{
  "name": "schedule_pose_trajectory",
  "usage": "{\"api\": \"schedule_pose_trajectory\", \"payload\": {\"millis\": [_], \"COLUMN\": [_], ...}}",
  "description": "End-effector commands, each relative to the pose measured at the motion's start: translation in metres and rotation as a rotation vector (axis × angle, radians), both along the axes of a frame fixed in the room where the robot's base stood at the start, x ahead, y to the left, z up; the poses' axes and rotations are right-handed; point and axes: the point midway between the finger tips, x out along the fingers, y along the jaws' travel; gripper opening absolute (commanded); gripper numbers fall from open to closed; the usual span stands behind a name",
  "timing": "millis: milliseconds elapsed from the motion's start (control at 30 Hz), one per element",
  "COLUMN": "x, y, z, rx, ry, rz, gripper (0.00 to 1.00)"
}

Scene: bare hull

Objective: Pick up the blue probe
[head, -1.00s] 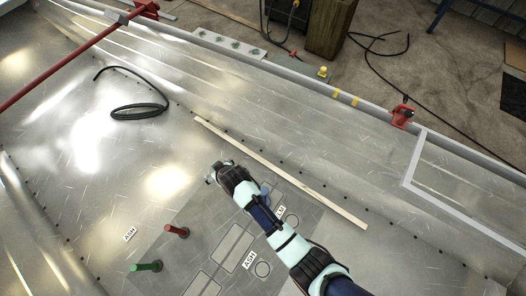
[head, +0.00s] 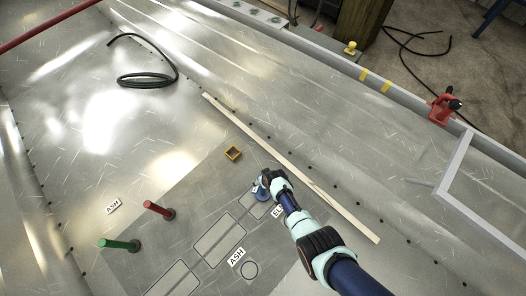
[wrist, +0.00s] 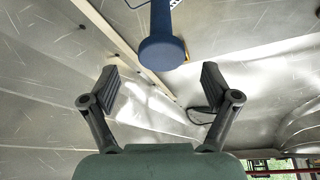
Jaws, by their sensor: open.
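The blue probe (head: 262,194) stands on the grey marked mat, partly hidden by my gripper (head: 266,181) in the head view. In the wrist view the blue probe (wrist: 162,52) hangs in from the top edge, with its broad round end toward the picture's middle. My gripper (wrist: 160,82) is open there, one finger on each side and nothing between them. The probe shows above the gap between the fingertips, and I cannot tell how far off it is.
A red probe (head: 157,209) and a green probe (head: 120,244) stand to the left. A wooden strip (head: 310,180) runs behind my arm. A dark coiled hose (head: 147,80) lies further back.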

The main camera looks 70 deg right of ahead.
Motion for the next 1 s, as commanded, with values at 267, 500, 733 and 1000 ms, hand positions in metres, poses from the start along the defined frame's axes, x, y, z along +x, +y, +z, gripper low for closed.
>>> {"api": "schedule_pose_trajectory", "payload": {"millis": [267, 500, 733, 1000], "x": [0.011, 0.013, 0.013, 0.013], "y": [-0.009, -0.011, -0.011, -0.010], "z": [-0.046, -0.045, -0.045, -0.045], "rx": [0.000, 0.001, 0.001, 0.001], "ry": [0.000, 0.001, 0.001, 0.001], "rz": [0.000, 0.000, 0.000, 0.000], "gripper": [0.87, 0.87, 0.60, 0.15]}}
